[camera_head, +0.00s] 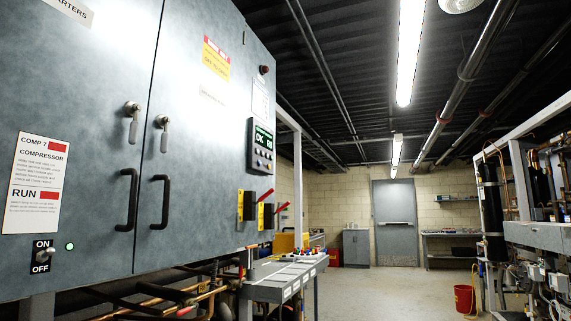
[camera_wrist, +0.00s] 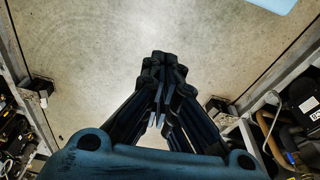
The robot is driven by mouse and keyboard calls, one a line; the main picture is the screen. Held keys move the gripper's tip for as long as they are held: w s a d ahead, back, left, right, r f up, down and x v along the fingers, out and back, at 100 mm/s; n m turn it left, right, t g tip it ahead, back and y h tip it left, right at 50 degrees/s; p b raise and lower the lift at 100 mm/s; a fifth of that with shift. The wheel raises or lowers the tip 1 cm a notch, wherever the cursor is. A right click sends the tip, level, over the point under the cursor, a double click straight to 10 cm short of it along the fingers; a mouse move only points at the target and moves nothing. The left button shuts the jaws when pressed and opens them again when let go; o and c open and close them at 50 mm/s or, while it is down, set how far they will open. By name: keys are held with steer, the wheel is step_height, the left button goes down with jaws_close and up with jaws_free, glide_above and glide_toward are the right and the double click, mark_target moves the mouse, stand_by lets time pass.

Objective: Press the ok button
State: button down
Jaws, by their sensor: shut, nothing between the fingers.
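A small control panel (camera_head: 261,147) with a lit green screen (camera_head: 263,138) is mounted on the right side of the grey cabinet in the head view. A row of small buttons (camera_head: 262,158) sits below the screen. Their labels are too small to read, so I cannot tell which is the ok button. My gripper (camera_wrist: 158,118) shows in the wrist view, pointing over bare floor. Its fingers are together and empty. My gripper is not visible in the head view, and the panel is not in the wrist view.
Two red-handled switches (camera_head: 266,212) stick out below the panel. The cabinet doors carry black handles (camera_head: 160,202). A bench (camera_head: 285,275) stands below at the cabinet's right end. Open floor (camera_head: 390,287) lies between it and the machinery rack (camera_head: 540,235) on the right.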

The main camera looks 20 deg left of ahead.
steer(key=w+a+r+n+t+y, duration=0.1)
steer(key=w+a+r+n+t, duration=0.1)
steer(key=w+a+r, duration=0.9)
steer(key=w+a+r+n+t+y, duration=0.1)
steer(key=w+r+n+y, duration=0.15)
steer(key=w+r, duration=0.95)
steer(key=w+a+r+n+t, duration=0.25)
steer(key=w+a+r, duration=0.3)
steer(key=r, duration=1.25)
steer(key=w+a+r+n+t+y, duration=0.1)
steer(key=w+a+r, duration=0.3)
steer(key=a+r, duration=0.5)
steer(key=w+a+r+n+t+y, duration=0.1)
steer(key=w+a+r+n+y, duration=0.2)
steer(key=a+r, duration=0.7)
steer(key=w+a+r+n+t+y, duration=0.1)
steer(key=w+a+r+n+y, duration=0.1)
steer(key=w+a+r, duration=0.3)
steer(key=a+r, duration=0.4)
steer(key=r, duration=0.7)
steer(key=shift+a+r+n, duration=0.15)
steer(key=shift+a+n, duration=0.15)
steer(key=shift+n, duration=0.1)
